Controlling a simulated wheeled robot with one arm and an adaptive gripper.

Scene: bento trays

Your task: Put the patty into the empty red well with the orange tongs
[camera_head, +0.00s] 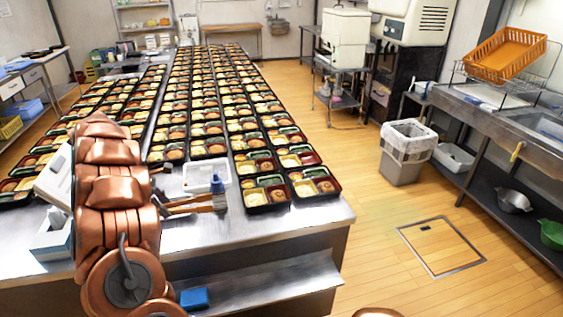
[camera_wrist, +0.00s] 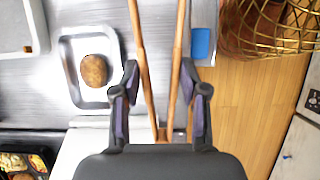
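The brown round patty (camera_wrist: 94,70) lies in a pale metal tray (camera_wrist: 66,88) in the wrist view, left of my gripper (camera_wrist: 160,78). My gripper's two dark fingers stand on either side of the orange-brown tongs (camera_wrist: 147,78) and appear closed on them. The two tong arms run forward, apart from each other, with nothing seen between them. The tongs' tips run out of the top of the picture. In the head view, my copper arm covers part of the table's near left.
A steel table (camera_head: 322,214) carries the bento rows, with bare metal along its near edge. A white tray (camera_head: 206,188) lies near the tools. A blue block (camera_head: 194,299) sits on the lower shelf. A wire basket (camera_wrist: 270,30) is at the wrist view's upper right. Floor right is mostly clear.

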